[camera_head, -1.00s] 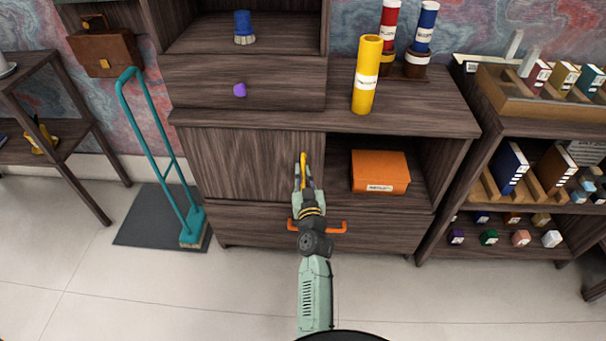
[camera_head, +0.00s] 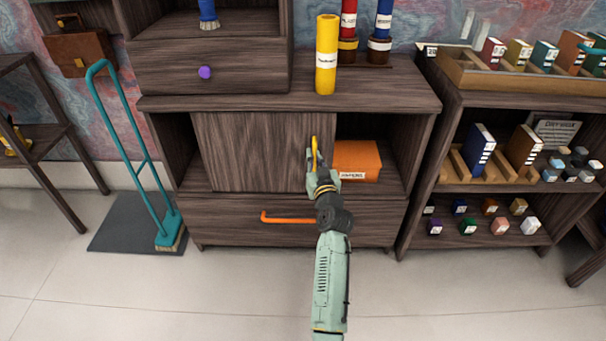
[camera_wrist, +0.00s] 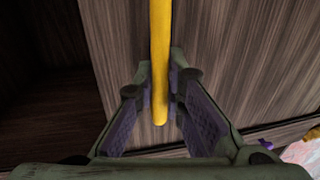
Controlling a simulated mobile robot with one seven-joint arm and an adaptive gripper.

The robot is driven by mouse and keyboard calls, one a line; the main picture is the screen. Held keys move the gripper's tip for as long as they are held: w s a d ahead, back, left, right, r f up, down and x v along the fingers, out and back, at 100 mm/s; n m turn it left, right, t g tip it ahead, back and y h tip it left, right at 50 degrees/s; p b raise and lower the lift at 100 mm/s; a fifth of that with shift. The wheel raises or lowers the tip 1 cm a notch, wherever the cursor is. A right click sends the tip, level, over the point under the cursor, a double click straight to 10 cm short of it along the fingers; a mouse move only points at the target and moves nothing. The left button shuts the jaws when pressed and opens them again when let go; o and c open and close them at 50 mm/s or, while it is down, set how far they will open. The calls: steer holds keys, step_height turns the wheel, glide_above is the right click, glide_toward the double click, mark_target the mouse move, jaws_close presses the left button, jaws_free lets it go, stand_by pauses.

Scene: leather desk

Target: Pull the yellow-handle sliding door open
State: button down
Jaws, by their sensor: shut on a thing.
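The sliding door (camera_head: 250,150) is a dark wood panel in the middle of the cabinet in the head view. It also shows in the wrist view (camera_wrist: 240,65). Its yellow handle (camera_head: 314,150) is upright near the door's right edge. My gripper (camera_head: 314,170) is shut on the handle, and in the wrist view the yellow handle (camera_wrist: 160,50) runs between the purple-padded fingers (camera_wrist: 163,100). An open gap (camera_head: 178,150) shows left of the door. On the right, the door stands in front of part of an orange box (camera_head: 358,160) inside the cabinet.
An orange drawer handle (camera_head: 288,219) sticks out below the door, left of my arm. A yellow cylinder (camera_head: 326,60) stands on the cabinet top. A teal broom (camera_head: 130,150) stands at the left. A shelf (camera_head: 470,100) with books and cubes stands at the right.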

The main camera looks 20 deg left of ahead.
steer(key=w+d+b, duration=0.3)
steer(key=d+b, duration=0.4)
steer(key=d, duration=0.5)
steer(key=w+d+b, duration=0.4)
steer(key=d+b, duration=0.4)
steer(key=d, duration=0.3)
steer(key=shift+d, duration=0.35)
steer(key=c, duration=1.7)
jaws_free()
steer(key=shift+o, duration=0.2)
steer(key=shift+s, duration=0.15)
steer(key=v, duration=0.7)
steer(key=shift+s+d, duration=0.1)
steer(key=shift+s, duration=0.05)
